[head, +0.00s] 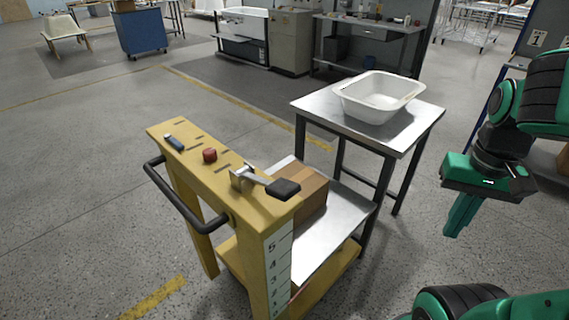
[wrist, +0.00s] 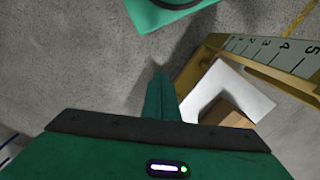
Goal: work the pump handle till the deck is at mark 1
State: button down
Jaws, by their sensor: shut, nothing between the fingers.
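The yellow lift cart (head: 185,165) stands left of centre in the head view. Its pump handle (head: 284,188), a metal lever with a black grip, sticks out over the top near the right end. The number scale (head: 277,265) runs down the near post; it also shows in the wrist view (wrist: 270,50). The metal deck (head: 340,215) sits low inside the frame with a cardboard box (head: 312,197) on it. I cannot read its exact mark. My gripper (head: 452,232) is shut and empty, well right of the cart and apart from the handle.
A steel table (head: 420,122) with a white tub shell (head: 380,95) stands behind the cart. A black push bar (head: 180,195) is on the cart's left side. A red knob (head: 209,155) and a blue item (head: 174,142) are on its top. Floor between gripper and cart is clear.

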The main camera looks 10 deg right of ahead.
jog(key=w+a+r+n+g, duration=0.1)
jog(key=w+a+r+n, duration=1.3)
jog(key=a+n, duration=0.2)
jog(key=a+r+n, duration=0.3)
jog(key=a+n, duration=0.2)
jog(key=a, duration=0.1)
jog(key=a+r+n+g+h, duration=0.1)
jog(key=a+r+n, duration=0.2)
jog(key=a+n, duration=0.2)
jog(key=w+a+r+n+h, duration=0.1)
jog(key=a+r+n, duration=0.2)
jog(key=a+n, duration=0.2)
jog(key=a, duration=0.3)
